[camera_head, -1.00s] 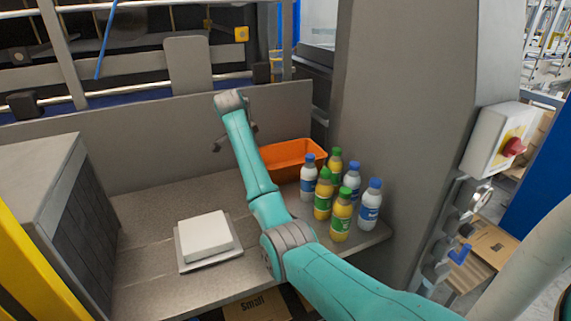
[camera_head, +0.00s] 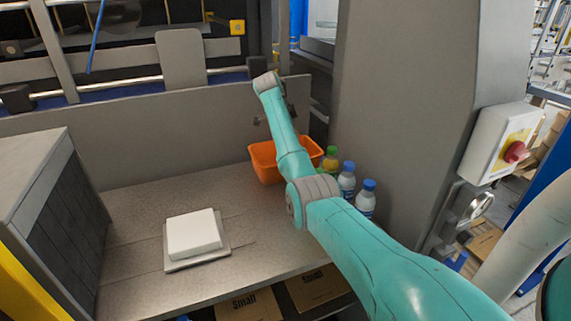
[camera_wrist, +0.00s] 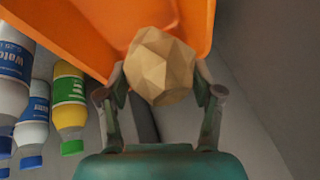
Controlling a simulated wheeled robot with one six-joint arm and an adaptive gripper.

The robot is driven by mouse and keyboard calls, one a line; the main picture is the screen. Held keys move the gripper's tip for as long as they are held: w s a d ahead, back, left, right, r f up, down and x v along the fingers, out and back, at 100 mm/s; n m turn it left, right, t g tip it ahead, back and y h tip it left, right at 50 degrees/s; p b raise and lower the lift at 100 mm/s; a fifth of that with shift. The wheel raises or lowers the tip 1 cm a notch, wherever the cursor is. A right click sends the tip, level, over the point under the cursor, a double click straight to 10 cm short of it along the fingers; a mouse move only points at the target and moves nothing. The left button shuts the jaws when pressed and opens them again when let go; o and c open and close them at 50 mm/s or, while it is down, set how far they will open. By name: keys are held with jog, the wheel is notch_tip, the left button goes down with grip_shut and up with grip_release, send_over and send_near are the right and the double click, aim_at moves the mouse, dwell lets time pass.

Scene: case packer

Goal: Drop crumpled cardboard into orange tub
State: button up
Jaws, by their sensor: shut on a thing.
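The crumpled cardboard (camera_wrist: 160,66) is a tan faceted ball in the wrist view. My gripper (camera_wrist: 162,88) is shut on it, with one finger on each side. The orange tub (camera_head: 263,163) stands at the back right of the worktop, partly hidden behind my arm in the head view. In the wrist view the tub (camera_wrist: 75,32) shows behind and beside the ball. In the head view my gripper (camera_head: 272,118) is up by the tub, and the ball cannot be made out there.
Several bottles, one a white bottle with a blue cap (camera_head: 366,198), stand right of the tub, partly behind my arm. A white block (camera_head: 193,233) on a grey plate lies at the front left. A grey wall (camera_head: 390,110) rises on the right. The worktop's middle is clear.

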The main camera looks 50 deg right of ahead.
jog(key=shift+f, duration=1.95)
jog(key=o, duration=1)
jog(key=shift+a, duration=0.1)
jog(key=v, duration=1.2)
